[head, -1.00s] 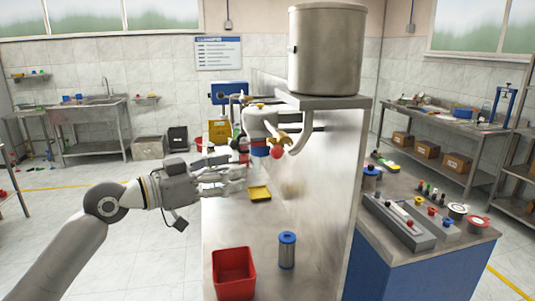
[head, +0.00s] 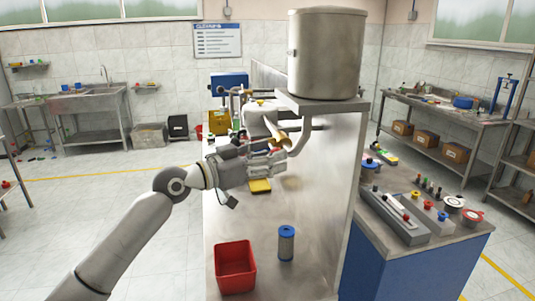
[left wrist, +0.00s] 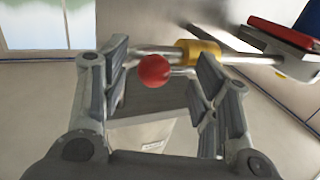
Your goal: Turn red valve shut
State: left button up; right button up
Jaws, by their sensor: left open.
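The red valve knob (left wrist: 154,70) is a ball at the end of a metal lever, beside a brass fitting (left wrist: 198,50) on the pipe. In the left wrist view it shows between the fingers of my left gripper (left wrist: 163,68), which is open with nothing gripped. In the head view my left gripper (head: 280,158) is just below the brass fitting (head: 279,137) and hides the red knob. Whether a finger touches the knob I cannot tell. My right gripper is not in view.
A large metal tank (head: 327,55) stands on a shelf above the valve, with a steel panel (head: 325,180) to the right.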

pick_arm(q)
jog(key=shift+c, duration=0.3)
jog(key=shift+s+r, duration=0.1)
jog(key=shift+s, duration=0.05)
grip_shut()
